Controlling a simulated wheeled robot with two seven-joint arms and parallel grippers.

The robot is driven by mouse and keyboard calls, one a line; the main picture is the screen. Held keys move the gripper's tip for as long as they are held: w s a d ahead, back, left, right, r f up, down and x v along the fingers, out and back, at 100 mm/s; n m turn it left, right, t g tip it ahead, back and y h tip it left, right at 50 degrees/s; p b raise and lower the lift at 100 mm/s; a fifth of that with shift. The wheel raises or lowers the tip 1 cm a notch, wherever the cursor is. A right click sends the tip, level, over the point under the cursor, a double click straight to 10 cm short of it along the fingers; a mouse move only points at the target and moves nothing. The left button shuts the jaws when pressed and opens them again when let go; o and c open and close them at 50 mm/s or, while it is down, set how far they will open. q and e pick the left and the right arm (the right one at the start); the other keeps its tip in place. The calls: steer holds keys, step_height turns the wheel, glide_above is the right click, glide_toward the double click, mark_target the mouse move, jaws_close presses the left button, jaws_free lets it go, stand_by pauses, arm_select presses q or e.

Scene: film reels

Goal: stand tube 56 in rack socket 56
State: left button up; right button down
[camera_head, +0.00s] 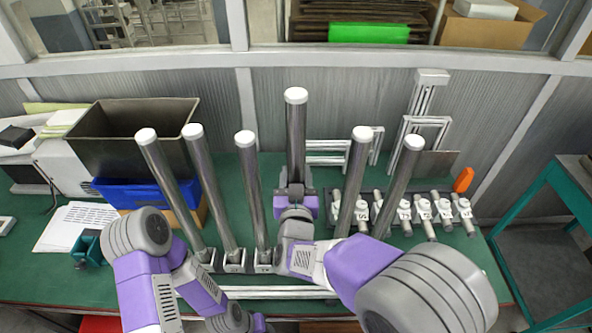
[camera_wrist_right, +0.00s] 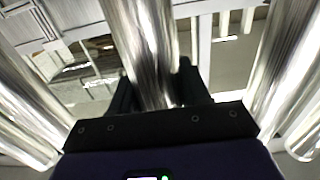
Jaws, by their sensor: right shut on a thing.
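A tall metal tube with a white cap (camera_head: 296,130) stands about upright in the middle of the head view. My right gripper (camera_head: 295,190) is shut on its lower part; the tube also shows between the fingers in the right wrist view (camera_wrist_right: 145,45). The tube's foot is hidden behind my right arm. A row of sockets (camera_head: 235,260) at the front left bears three leaning tubes. I cannot read any number surely. My left arm is at the lower left, its fingers out of sight.
Two leaning tubes (camera_head: 354,180) and (camera_head: 398,185) stand close to the right of the held tube. A dark bin (camera_head: 130,150) and a blue tray (camera_head: 145,192) are at the back left. An orange object (camera_head: 463,179) lies at the right end of the green table.

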step_height(320, 180, down, 5)
steer(key=b, duration=0.4)
steer(key=shift+s, duration=0.15)
stand_by(1.2)
steer(key=shift+f+b, duration=0.6)
steer(key=shift+f, duration=0.05)
steer(key=c, duration=0.8)
jaws_free()
steer(key=shift+s, duration=0.1)
